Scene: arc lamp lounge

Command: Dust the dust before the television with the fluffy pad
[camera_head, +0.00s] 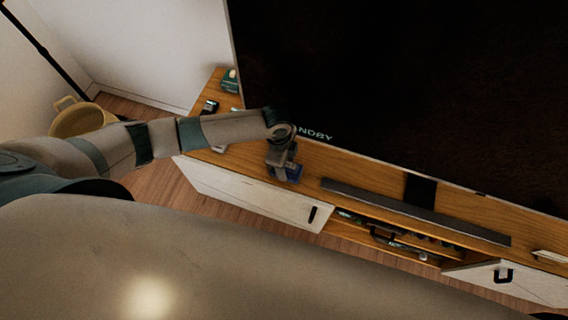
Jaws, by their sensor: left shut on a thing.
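The television (420,90) is a large dark screen that fills the upper right of the head view. It stands on a wooden-topped cabinet (330,165). My left gripper (283,168) is over the strip of cabinet top before the screen's lower left part. It is shut on a small blue thing, seemingly the fluffy pad (291,173), mostly hidden by the gripper. I cannot tell whether the pad touches the wood. No dust can be made out at this size. My right gripper is not in view.
A long dark soundbar (415,212) lies on the cabinet top, right of my gripper. Small items, including a green box (230,80), stand at the cabinet's left end. An open shelf (390,240) holds several things. A yellow basket (82,118) stands on the floor at left.

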